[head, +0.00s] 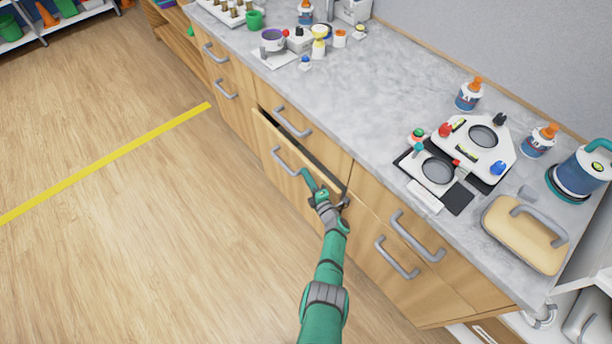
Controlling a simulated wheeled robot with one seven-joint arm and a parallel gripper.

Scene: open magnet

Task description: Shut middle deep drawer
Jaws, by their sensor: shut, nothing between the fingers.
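The middle deep drawer (268,134) is a wooden front with a grey bar handle (284,160), below a shallower top drawer (312,138). It stands partly open, with a dark gap showing along its top edge. My green arm reaches up from the bottom of the head view. My gripper (311,180) is shut and empty at the drawer's front, near its right part and to the right of the handle. I cannot tell whether it touches the front. The drawer's inside is mostly hidden.
The grey countertop (400,95) above holds bottles, a white device (480,145) and a tan-topped block (525,235). Neighbouring drawers with handles (397,258) are at right and look closed. The wooden floor at left is clear, with a yellow line (110,160).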

